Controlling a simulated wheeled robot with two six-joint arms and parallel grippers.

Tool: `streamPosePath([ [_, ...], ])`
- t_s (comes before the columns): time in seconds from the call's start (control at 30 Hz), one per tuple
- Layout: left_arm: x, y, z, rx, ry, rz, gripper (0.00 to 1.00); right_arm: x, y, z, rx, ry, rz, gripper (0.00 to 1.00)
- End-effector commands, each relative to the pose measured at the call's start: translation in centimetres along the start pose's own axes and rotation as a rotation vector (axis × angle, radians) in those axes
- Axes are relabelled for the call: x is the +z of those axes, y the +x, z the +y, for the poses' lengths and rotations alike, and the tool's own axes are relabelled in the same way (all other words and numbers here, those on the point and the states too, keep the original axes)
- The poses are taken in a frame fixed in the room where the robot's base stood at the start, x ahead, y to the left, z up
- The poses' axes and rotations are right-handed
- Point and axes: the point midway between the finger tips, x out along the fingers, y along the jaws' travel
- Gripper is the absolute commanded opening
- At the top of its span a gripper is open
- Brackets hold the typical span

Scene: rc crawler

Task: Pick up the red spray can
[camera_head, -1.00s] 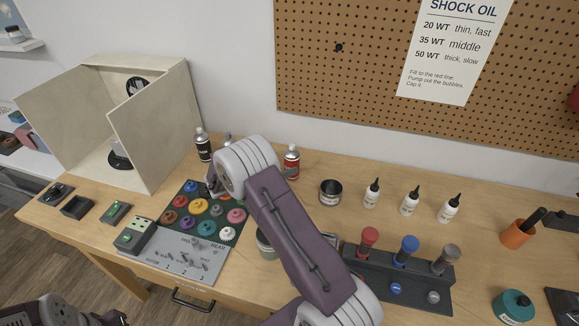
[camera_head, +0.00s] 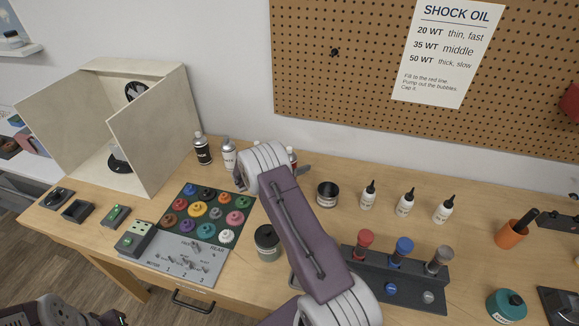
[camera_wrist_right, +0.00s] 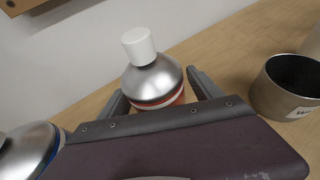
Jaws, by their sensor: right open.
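The red spray can (camera_head: 292,154) stands at the back of the bench, mostly hidden behind my right arm in the head view. In the right wrist view the can (camera_wrist_right: 157,84) shows its white cap, silver shoulder and a red band; its lower part is hidden by the gripper body. My right gripper (camera_head: 271,174) is open at the can. In the right wrist view its jaws (camera_wrist_right: 158,90) are on either side of the can, and I cannot tell whether they touch it. Only part of my left arm shows at the lower left; its jaws do not show.
A black-labelled can (camera_head: 202,150) and a silver-white can (camera_head: 229,154) stand to the left. A dark open tin (camera_head: 327,194) stands close on the right, with several white bottles beyond.

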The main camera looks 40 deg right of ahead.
Motion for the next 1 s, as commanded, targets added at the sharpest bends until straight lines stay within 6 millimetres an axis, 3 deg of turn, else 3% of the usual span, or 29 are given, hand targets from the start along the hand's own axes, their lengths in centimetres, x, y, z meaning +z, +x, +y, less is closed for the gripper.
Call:
streamPosePath([
  [0.03, 0.0, 0.0, 0.0, 0.000, 0.000, 0.000, 0.00, 0.0, 0.0, 0.0, 0.000, 0.000, 0.000, 0.68],
  [0.2, 0.0, 0.0, 0.0, 0.000, 0.000, 0.000, 0.00, 0.0, 0.0, 0.0, 0.000, 0.000, 0.000, 0.21],
  [0.3, 0.0, 0.0, 0.0, 0.000, 0.000, 0.000, 0.00, 0.1, -0.1, 0.0, 0.000, 0.000, -0.001, 0.00],
  [0.57, 0.0, 0.1, 0.0, 0.000, 0.000, 0.000, 0.00, 0.3, -0.2, 0.0, 0.001, 0.001, -0.001, 0.00],
  [0.77, 0.1, 0.6, 0.0, 0.000, 0.000, 0.000, 0.00, 3.0, -1.2, 0.1, 0.001, 0.006, -0.003, 0.00],
  [0.8, 0.1, 0.7, 0.0, 0.000, 0.000, 0.000, 0.00, 3.9, -1.6, 0.1, 0.002, 0.006, -0.004, 0.00],
  [1.0, 0.1, 1.3, 0.0, 0.000, 0.000, 0.000, 0.00, 5.0, -5.5, -3.1, 0.002, -0.001, -0.002, 0.00],
])
